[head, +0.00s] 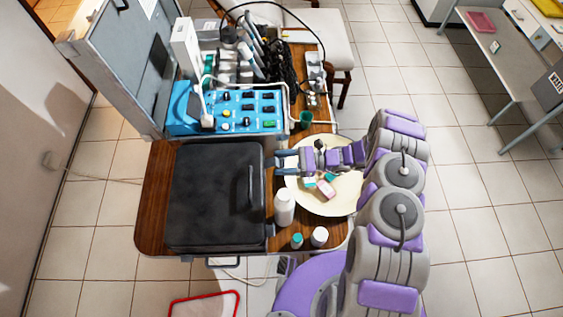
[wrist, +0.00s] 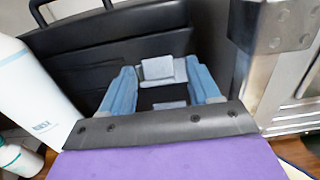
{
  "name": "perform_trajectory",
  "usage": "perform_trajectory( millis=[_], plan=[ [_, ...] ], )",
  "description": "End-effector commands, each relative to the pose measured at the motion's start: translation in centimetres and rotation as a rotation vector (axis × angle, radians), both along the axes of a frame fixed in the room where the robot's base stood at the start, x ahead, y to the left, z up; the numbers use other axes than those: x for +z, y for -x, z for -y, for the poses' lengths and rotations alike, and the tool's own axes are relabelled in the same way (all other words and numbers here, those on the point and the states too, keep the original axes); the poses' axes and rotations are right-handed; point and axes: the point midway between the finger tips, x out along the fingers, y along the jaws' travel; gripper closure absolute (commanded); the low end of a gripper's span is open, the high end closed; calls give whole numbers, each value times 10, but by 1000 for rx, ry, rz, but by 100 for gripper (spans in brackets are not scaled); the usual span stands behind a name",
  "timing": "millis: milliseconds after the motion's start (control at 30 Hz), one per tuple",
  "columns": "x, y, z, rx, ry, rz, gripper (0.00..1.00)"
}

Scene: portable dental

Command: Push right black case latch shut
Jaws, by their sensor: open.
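The closed black case (head: 215,195) lies flat on the wooden cart top, with its handle (head: 252,188) on its right side. My gripper (head: 279,162) is at that side, beyond the handle, its fingers pointing left at the case. In the wrist view the blue fingers are apart and empty, with the black case wall (wrist: 110,40) ahead. A grey latch (wrist: 160,69) shows between the fingertips, and a second grey piece (wrist: 169,104) sits below it. I cannot tell whether the latch plate is flush or whether a finger touches it. My gripper hides the latch in the head view.
A white bottle (head: 284,207) stands close beside my gripper, with smaller bottles (head: 319,237) nearby. A round cream tray (head: 340,200) with small items lies under my arm. A blue control panel (head: 235,112) stands behind the case. Tiled floor at right is open.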

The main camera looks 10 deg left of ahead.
Motion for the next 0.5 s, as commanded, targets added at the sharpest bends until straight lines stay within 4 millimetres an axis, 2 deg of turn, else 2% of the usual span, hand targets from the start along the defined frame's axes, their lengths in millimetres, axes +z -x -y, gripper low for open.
perform_trajectory(
  millis=[367,500],
  plan=[
    [0,1,-5,-1,1,-1,38],
    [0,1,-5,-1,1,-1,52]
  ],
)
